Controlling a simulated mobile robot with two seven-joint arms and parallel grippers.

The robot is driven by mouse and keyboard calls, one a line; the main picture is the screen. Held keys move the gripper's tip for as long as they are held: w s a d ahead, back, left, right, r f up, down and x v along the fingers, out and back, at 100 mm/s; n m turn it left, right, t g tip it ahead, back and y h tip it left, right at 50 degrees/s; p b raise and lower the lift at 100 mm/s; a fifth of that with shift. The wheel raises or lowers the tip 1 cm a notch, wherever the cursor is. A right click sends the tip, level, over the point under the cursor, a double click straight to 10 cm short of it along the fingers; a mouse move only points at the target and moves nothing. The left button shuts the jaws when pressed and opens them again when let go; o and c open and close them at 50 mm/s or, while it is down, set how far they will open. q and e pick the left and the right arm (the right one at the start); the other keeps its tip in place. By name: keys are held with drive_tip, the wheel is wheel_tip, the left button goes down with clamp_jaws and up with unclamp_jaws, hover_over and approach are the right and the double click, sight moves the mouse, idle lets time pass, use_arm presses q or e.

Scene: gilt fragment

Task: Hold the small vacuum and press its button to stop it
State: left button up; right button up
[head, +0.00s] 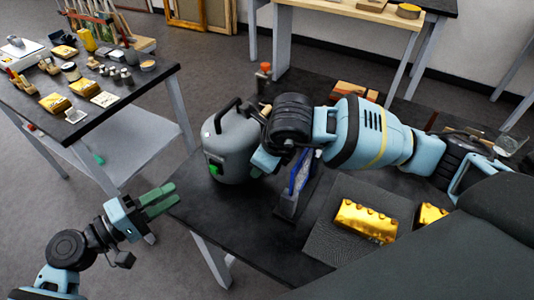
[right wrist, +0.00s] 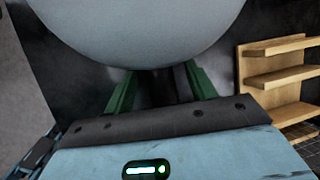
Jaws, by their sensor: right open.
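The small vacuum (head: 233,148) is a grey rounded canister with a black handle on top, standing upright at the left end of the dark table. Its green button (head: 214,169) shows low on its front left side. My left gripper (head: 176,193) has green fingers spread slightly apart, is empty, and is off the table's left edge, left of and below the vacuum. My right gripper is close to the vacuum's right side, its fingers mostly hidden in the head view. In the right wrist view its green fingers (right wrist: 160,82) are apart, with the vacuum's grey body (right wrist: 140,35) filling the top.
A blue-edged panel in a dark stand (head: 296,183) is right of the vacuum. Gold blocks (head: 366,220) lie on a dark mat (head: 335,245). An orange-capped bottle (head: 264,75) stands behind. A cluttered side table (head: 150,90) is at left. A wooden rack (right wrist: 270,80) shows in the wrist view.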

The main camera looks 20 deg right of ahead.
drive_tip(key=shift+f, duration=0.1)
clamp_jaws()
use_arm(q)
clamp_jaws()
idle(0.5)
idle(1.4)
